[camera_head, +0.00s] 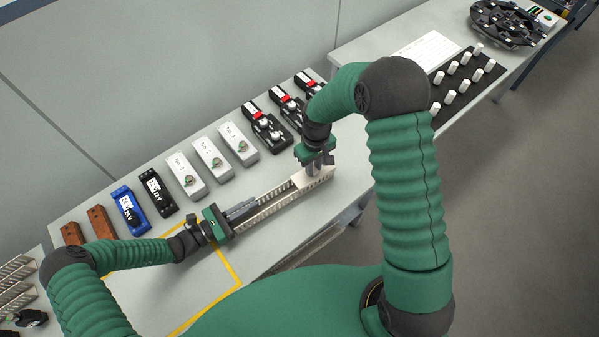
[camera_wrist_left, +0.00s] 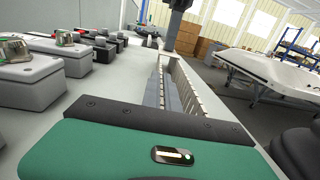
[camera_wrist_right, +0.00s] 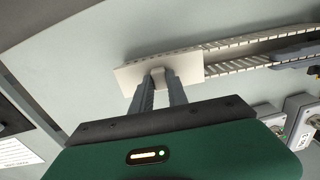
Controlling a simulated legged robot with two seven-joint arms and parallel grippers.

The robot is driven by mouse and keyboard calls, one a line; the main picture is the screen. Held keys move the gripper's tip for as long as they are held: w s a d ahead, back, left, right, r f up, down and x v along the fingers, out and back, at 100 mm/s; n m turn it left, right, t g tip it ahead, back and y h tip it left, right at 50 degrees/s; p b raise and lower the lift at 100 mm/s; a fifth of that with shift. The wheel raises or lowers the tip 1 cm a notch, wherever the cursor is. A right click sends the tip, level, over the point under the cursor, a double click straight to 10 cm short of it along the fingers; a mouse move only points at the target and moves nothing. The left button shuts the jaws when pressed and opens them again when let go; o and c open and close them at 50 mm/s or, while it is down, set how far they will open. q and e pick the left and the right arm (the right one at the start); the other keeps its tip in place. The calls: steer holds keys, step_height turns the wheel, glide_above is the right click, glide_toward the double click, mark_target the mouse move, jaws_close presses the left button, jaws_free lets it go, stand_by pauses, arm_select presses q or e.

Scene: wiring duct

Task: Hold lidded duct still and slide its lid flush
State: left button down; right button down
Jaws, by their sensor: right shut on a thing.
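The slotted pale duct (camera_head: 275,206) lies on the bench between my two grippers. Its plain lid (camera_head: 313,179) shows as a short flat piece at the duct's right end. In the right wrist view, my right gripper (camera_wrist_right: 160,76) is shut on a small part of the lid (camera_wrist_right: 130,75), which sticks out past the duct's end. My left gripper (camera_head: 242,210) is at the duct's other end, with its grey fingers along the slotted wall. In the left wrist view, the duct (camera_wrist_left: 190,88) runs away beside these fingers; whether they grip it is unclear.
Behind the duct stand grey numbered boxes (camera_head: 208,160), black devices with red parts (camera_head: 267,130), a blue block (camera_head: 129,210) and brown blocks (camera_head: 101,221). Yellow tape (camera_head: 225,262) marks the bench at the front left. A black board with white pegs (camera_head: 462,82) is at the back right.

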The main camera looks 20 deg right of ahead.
arm_select(q)
steer(key=shift+a, duration=0.15)
arm_select(e)
steer(key=shift+d, duration=0.2)
steer(key=c, duration=1.3)
jaws_free()
steer(key=shift+a, duration=0.1)
step_height(320, 180, up, 12)
steer(key=shift+w, duration=0.1)
arm_select(q)
steer(key=c, duration=1.6)
jaws_free()
steer(key=shift+o, duration=0.2)
